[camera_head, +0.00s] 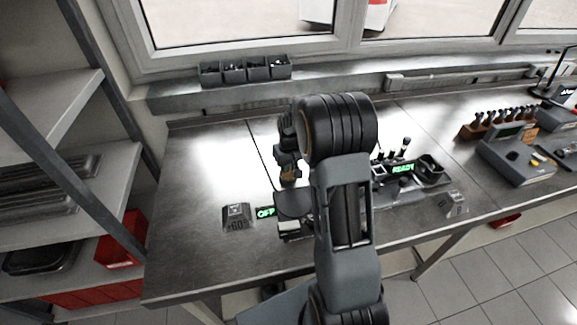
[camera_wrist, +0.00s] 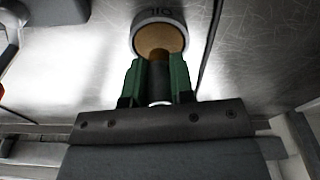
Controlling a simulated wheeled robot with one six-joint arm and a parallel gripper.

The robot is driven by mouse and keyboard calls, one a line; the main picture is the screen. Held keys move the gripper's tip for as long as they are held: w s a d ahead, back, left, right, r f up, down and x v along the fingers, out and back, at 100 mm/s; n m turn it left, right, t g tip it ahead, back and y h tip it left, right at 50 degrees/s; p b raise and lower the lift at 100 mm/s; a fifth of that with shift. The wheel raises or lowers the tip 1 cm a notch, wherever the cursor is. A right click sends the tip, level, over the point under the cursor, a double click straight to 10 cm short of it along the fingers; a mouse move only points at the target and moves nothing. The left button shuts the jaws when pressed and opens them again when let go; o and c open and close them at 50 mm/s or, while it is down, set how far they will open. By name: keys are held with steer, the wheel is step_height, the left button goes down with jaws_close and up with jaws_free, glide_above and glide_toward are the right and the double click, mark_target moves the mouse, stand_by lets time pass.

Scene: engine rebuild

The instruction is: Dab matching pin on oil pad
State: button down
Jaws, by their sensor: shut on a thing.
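My gripper (camera_wrist: 157,66) shows in the wrist view with its two green fingers shut on a dark cylindrical pin (camera_wrist: 158,80). The pin's far end points at the oil pad (camera_wrist: 173,37), a round tan pad in a grey cup with upside-down lettering that looks like OIL. The pin's end overlaps the pad in this view; I cannot tell whether they touch. In the head view my arm covers much of the middle of the bench, and the pin and pad cannot be made out clearly.
The metal bench (camera_head: 200,170) has bare room at its left. A green OFF display (camera_head: 265,212) and a small dark block marked 60 (camera_head: 236,219) sit near the front. A READY display (camera_head: 403,168) is right of my arm. Several dark bins (camera_head: 245,70) stand behind.

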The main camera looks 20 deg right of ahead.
steer(key=shift+r+p, duration=1.25)
steer(key=shift+r, duration=1.05)
